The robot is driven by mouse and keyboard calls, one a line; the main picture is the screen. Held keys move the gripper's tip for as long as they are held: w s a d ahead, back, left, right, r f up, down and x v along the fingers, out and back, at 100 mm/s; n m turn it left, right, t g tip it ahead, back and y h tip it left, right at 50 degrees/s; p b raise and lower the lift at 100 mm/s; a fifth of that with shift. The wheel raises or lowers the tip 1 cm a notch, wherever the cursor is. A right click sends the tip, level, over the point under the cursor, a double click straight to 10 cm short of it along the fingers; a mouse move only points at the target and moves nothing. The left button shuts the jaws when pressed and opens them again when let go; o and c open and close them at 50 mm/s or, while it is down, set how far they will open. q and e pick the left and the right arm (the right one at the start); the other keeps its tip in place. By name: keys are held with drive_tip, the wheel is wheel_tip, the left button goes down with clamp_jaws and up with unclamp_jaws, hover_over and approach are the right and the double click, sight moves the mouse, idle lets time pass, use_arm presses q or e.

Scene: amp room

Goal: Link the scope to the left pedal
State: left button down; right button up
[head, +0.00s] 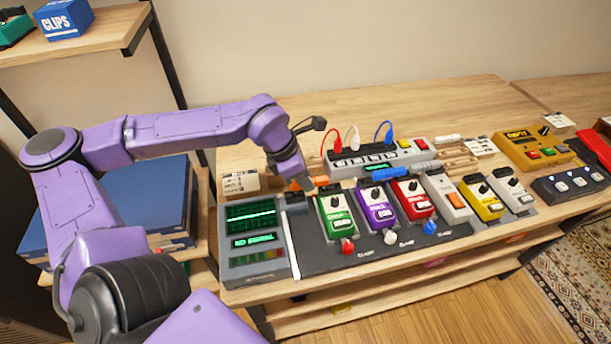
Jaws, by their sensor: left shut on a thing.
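The scope (254,238) is a grey box with a green trace and a lit text line reading something like "NO SIGNAL", at the left of the table's front. The left pedal (337,216) is green with a cream panel, the leftmost of a row on a dark board. My left gripper (300,184) points down behind the gap between scope and green pedal. It is shut on an orange piece (321,180), which looks like a lead's plug; its exact shape is partly hidden by the fingers. Whether the orange piece touches the pedal I cannot tell. My right gripper is not in view.
Purple (377,211), red (411,200), grey and yellow pedals stand to the right. Red, white and blue plugs lie at the board's front. A power strip (380,157) with upright leads stands behind. A small labelled box (240,183) sits behind the scope.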

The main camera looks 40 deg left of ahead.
use_arm(q)
drive_tip(key=shift+f, duration=0.2)
idle(0.4)
drive_tip(key=shift+f, duration=0.35)
drive_tip(key=shift+f, duration=0.25)
idle(0.5)
drive_tip(key=shift+f, duration=0.1)
idle(0.4)
